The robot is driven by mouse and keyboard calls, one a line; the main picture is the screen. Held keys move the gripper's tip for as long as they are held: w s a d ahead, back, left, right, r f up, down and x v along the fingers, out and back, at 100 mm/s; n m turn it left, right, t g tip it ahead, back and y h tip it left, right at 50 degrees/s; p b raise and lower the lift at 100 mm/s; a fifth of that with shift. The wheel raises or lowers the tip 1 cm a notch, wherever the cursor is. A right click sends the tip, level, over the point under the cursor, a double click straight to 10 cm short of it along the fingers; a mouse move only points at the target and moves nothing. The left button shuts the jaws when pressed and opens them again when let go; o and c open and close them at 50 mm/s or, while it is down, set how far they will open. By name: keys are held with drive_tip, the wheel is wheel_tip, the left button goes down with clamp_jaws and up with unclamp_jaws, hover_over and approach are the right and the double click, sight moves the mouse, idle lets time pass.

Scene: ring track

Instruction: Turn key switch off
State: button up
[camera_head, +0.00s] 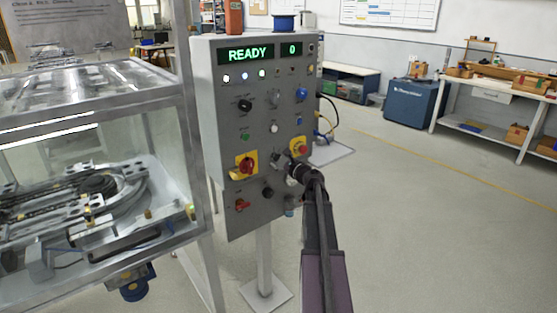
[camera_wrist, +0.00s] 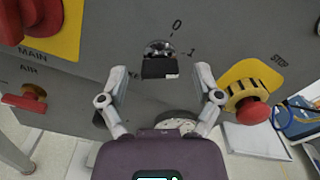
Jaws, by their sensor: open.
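The key switch (camera_wrist: 158,48) is on the grey control panel (camera_wrist: 100,45), in the upper middle of the wrist view. It has a silver round collar and a black key (camera_wrist: 160,68) in it. The marks "0" and "1" are printed above and to the right of it. I cannot tell which mark the key points to. My gripper (camera_wrist: 160,75) is open, with one finger left and one right of the key, and no finger visibly touches it. In the head view my gripper (camera_head: 287,165) is at the panel's lower right and hides much of the switch.
A yellow-backed red STOP button (camera_wrist: 255,112) sits close right of my right finger. A red MAIN switch (camera_head: 246,166) and a red AIR knob (camera_head: 242,205) are to the left. The panel's display (camera_head: 246,54) reads READY. A glass-walled machine (camera_head: 100,130) stands left; open floor lies right.

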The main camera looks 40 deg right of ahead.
drive_tip(key=shift+w, duration=0.45)
drive_tip(key=c, duration=1.1)
drive_tip(key=shift+c, duration=0.2)
drive_tip(key=shift+n, duration=0.4)
drive_tip(key=n, duration=1.1)
